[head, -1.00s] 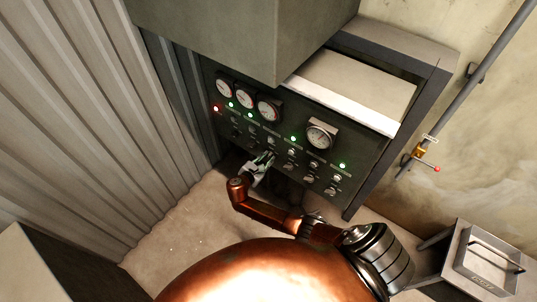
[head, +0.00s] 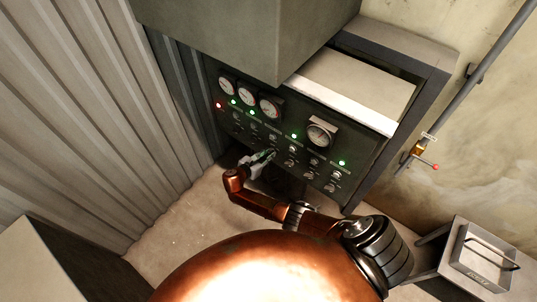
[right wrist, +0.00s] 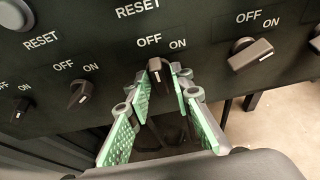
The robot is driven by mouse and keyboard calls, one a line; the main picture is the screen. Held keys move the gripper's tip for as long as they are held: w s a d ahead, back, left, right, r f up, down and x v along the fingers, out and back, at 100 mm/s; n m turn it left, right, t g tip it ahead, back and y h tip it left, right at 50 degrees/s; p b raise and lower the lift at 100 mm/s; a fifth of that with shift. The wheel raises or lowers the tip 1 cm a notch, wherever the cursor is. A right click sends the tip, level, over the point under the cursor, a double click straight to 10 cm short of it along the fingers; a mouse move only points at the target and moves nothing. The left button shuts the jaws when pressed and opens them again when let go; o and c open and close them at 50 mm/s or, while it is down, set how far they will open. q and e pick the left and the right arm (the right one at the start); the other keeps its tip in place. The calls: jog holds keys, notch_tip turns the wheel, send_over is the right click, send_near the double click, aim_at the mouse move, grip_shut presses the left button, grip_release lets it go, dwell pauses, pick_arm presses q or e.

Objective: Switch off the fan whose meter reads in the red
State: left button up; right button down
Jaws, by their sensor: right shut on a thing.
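The dark control panel (head: 228,133) carries three round meters, left (head: 227,86), middle (head: 246,95) and right (head: 270,107); their needles are too small to read surely. Below is a row of OFF/ON rotary switches. My right gripper (head: 271,152) is at the panel's lower row, below the right meter. In the right wrist view its green-padded fingers (right wrist: 160,80) are shut on a dark switch knob (right wrist: 156,66) under OFF and ON labels. The knob's white mark points roughly up; its exact setting is unclear. My left gripper is not in view.
Neighbouring knobs stand close by, left (right wrist: 83,95) and right (right wrist: 250,53). A red lamp (head: 218,105) and several green lamps are lit. A larger gauge (head: 320,134) is on the right. A grey box (head: 235,35) overhangs the panel.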

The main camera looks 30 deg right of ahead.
jog(key=c, duration=2)
grip_release()
jog(key=shift+a, duration=0.1)
jog(key=v, duration=1.1)
jog(key=shift+s+a+r, duration=0.15)
jog(key=shift+a+r, duration=0.05)
jog(key=shift+a, duration=0.1)
